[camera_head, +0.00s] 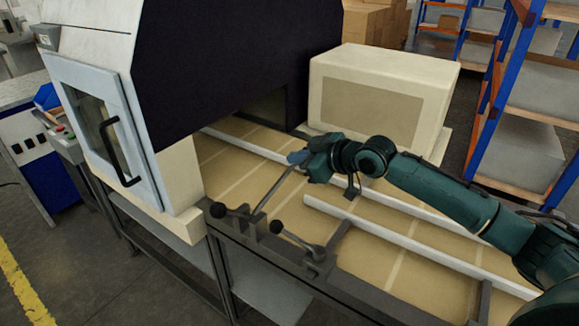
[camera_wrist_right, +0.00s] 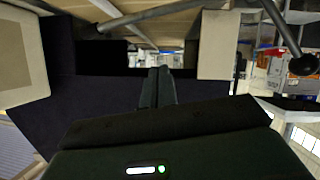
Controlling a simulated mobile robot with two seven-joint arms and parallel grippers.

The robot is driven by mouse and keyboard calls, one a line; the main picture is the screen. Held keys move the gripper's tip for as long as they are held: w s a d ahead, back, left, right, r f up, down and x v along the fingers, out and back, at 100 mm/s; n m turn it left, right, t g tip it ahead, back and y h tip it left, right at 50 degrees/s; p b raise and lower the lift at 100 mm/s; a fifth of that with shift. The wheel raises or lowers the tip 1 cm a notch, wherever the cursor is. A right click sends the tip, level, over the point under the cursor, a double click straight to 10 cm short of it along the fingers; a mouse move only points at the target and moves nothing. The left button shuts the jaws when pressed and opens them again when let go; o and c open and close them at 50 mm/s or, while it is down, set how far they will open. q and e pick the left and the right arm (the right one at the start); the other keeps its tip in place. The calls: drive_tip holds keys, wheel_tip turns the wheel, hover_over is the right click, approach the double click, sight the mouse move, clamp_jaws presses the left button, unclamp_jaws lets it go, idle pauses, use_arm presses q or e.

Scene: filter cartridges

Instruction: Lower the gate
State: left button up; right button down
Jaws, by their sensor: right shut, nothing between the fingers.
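A slanted grey metal bar (camera_head: 276,190), perhaps part of the gate, rises from the conveyor's front rail towards my right gripper. Two levers with black ball knobs stand at that rail: the left lever (camera_head: 218,209) and the right lever (camera_head: 277,226). My right gripper (camera_head: 298,157) is over the conveyor, close to the bar's upper end; I cannot tell whether they touch. In the right wrist view its fingers (camera_wrist_right: 156,88) are together and empty. A grey bar (camera_wrist_right: 160,14) and a black-knobbed lever (camera_wrist_right: 303,65) also show there. My left gripper is out of view.
The tan conveyor (camera_head: 375,262) has pale guide rails (camera_head: 420,250) along it. A white-and-black machine (camera_head: 105,120) with a handled door stands at the left. A cream box-shaped housing (camera_head: 385,90) stands behind my right gripper. Blue-framed shelving (camera_head: 500,90) is at the back right.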

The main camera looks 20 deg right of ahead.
drive_tip(key=w+f, duration=0.3)
drive_tip(key=f, duration=0.2)
drive_tip(key=shift+w+a+f+p, duration=0.2)
drive_tip(key=shift+a+f+p, duration=0.2)
drive_tip(key=shift+a, duration=0.05)
